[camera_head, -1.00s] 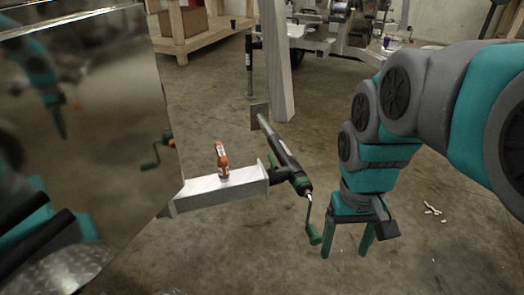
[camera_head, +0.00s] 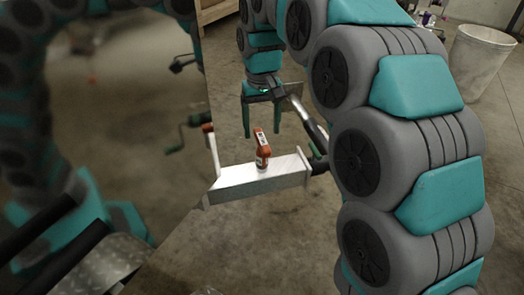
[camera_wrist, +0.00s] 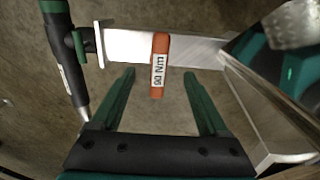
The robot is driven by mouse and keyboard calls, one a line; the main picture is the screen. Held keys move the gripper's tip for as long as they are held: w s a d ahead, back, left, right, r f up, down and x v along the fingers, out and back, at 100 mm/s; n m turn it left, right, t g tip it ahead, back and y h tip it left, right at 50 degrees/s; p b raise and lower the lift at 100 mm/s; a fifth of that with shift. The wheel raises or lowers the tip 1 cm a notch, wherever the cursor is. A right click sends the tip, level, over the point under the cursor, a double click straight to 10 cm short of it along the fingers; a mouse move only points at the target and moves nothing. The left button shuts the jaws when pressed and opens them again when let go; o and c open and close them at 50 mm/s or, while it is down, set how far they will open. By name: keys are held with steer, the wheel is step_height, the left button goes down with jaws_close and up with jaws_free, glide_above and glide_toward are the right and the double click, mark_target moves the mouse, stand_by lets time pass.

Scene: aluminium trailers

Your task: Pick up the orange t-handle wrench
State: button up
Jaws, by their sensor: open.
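The orange t-handle wrench (camera_head: 262,148) stands upright on a silver metal beam (camera_head: 235,186). Its orange handle carries a white label, which reads "90 Nm" in the wrist view (camera_wrist: 159,64). My gripper (camera_head: 262,132) is open, its two green fingers pointing down, and looks to be above or behind the wrench in the head view. In the wrist view, my gripper (camera_wrist: 158,73) has its fingers spread to either side of the handle's near end, with floor visible between them. The fingers do not touch the wrench. Its lower part is hidden under the handle in the wrist view.
A shiny trailer wall (camera_head: 130,130) borders the beam on the left and reflects my arm. A jack with a dark tube (camera_wrist: 64,55) stands at the beam's other end. A white bin (camera_head: 475,60) is far back right. The concrete floor near the beam is clear.

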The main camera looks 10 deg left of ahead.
mark_target(262, 148)
steer(key=shift+w+f, duration=0.2)
steer(key=shift+f, duration=3.75)
steer(key=shift+c, duration=0.3)
jaws_close()
